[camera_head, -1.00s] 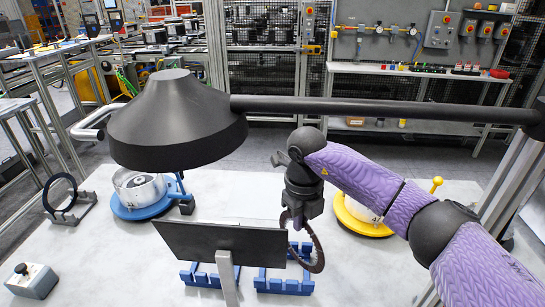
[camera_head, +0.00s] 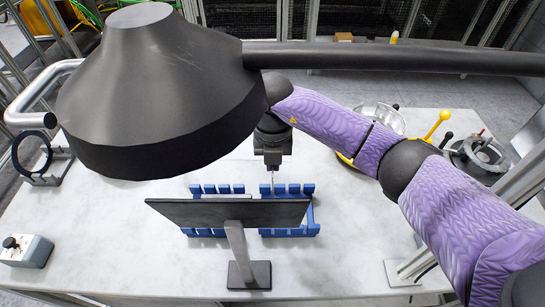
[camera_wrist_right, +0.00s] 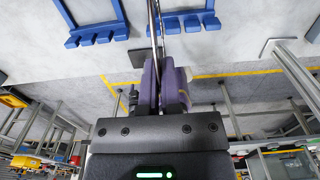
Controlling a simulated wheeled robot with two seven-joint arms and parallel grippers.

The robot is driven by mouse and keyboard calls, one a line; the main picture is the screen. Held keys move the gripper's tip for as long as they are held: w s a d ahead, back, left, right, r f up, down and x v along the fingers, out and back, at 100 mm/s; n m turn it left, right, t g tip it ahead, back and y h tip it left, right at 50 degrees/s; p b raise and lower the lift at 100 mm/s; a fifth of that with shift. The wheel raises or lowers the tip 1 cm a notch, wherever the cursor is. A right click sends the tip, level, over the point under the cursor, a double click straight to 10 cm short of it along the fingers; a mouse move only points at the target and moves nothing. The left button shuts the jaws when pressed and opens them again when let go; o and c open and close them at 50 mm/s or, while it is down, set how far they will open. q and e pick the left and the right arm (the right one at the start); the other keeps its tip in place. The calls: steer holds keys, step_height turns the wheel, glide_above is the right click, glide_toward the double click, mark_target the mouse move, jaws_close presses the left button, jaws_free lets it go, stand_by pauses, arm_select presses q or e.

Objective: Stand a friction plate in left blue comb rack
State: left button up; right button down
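My right gripper (camera_head: 272,168) points down behind the black panel. In the wrist view its fingers (camera_wrist_right: 164,90) are shut on a friction plate (camera_wrist_right: 154,35), seen nearly edge-on. In the head view only a thin sliver of the plate (camera_head: 272,183) shows, at the right rack's left end. The left blue comb rack (camera_head: 203,232) and right blue comb rack (camera_head: 290,232) lie side by side, partly hidden by the panel. In the wrist view, the racks (camera_wrist_right: 96,38) and (camera_wrist_right: 192,22) flank the plate. Contact with a rack is unclear. My left gripper is out of view.
The black panel (camera_head: 230,211) on its stand and the dark lamp-like hood (camera_head: 155,95) block parts of the view. A black ring stand (camera_head: 38,160) and button box (camera_head: 27,250) are at the left. A yellow-handled fixture (camera_head: 436,124) is at the back right.

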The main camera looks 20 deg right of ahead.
step_height(320, 180, down, 4)
steer(key=shift+r+b, duration=0.1)
steer(key=shift+b, duration=1.15)
steer(key=shift+f+b, duration=1.6)
steer(key=shift+f, duration=0.65)
steer(key=c, duration=0.7)
jaws_free()
steer(key=shift+r, duration=0.1)
steer(key=shift+c, duration=0.2)
